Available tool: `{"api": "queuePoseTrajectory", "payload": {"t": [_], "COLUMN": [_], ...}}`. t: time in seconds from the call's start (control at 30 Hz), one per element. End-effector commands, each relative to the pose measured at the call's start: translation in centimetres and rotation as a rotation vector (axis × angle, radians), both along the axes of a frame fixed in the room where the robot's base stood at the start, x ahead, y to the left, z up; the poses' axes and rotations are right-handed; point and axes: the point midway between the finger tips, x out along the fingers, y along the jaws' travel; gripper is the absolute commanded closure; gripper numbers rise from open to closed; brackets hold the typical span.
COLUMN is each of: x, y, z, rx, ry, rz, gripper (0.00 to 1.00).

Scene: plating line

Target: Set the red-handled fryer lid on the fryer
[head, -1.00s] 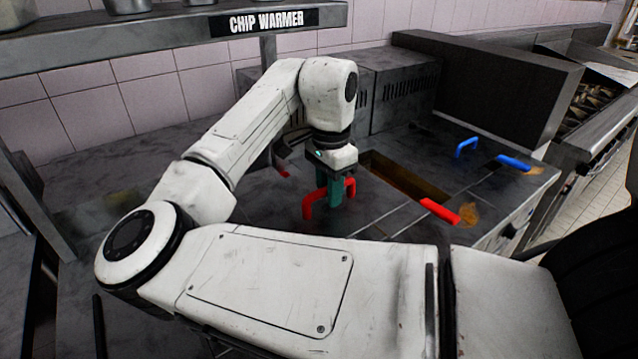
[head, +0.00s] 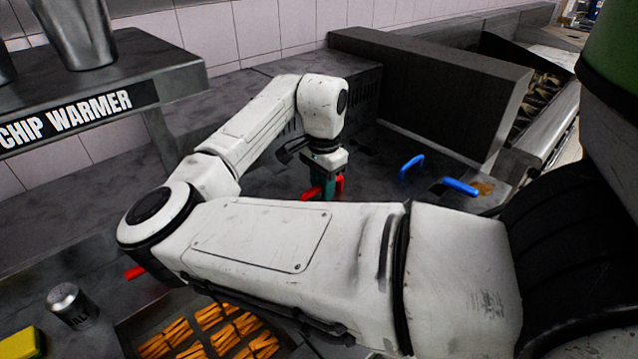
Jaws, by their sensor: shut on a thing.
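My gripper (head: 323,190), with teal fingers, is shut on the red handle (head: 311,194) of a fryer lid, in the middle of the head view. Red shows on both sides of the fingers. The lid's plate is mostly hidden behind my own forearm, so I cannot tell whether it rests on the fryer or hangs above it. The fryer's dark metal top (head: 385,140) spreads behind and right of my gripper. Its oil opening is not visible now.
A raised blue handle (head: 412,165) and a blue bar handle (head: 461,187) are to the right. The chip warmer shelf (head: 180,72) overhangs the left. Fries (head: 215,330), a salt shaker (head: 72,306), a yellow sponge (head: 20,343) and another red handle (head: 134,272) are in front.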

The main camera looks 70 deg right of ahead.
Motion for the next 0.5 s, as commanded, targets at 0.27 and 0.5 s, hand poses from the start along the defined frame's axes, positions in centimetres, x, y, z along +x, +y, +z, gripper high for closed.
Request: {"api": "queuePoseTrajectory", "payload": {"t": [0.27, 0.5], "x": [0.0, 0.1], "y": [0.0, 0.0], "z": [-1.1, -2.9], "rx": [-0.001, 0.0], "ry": [0.0, -0.002], "rz": [0.0, 0.0], "gripper": [1.0, 1.0]}}
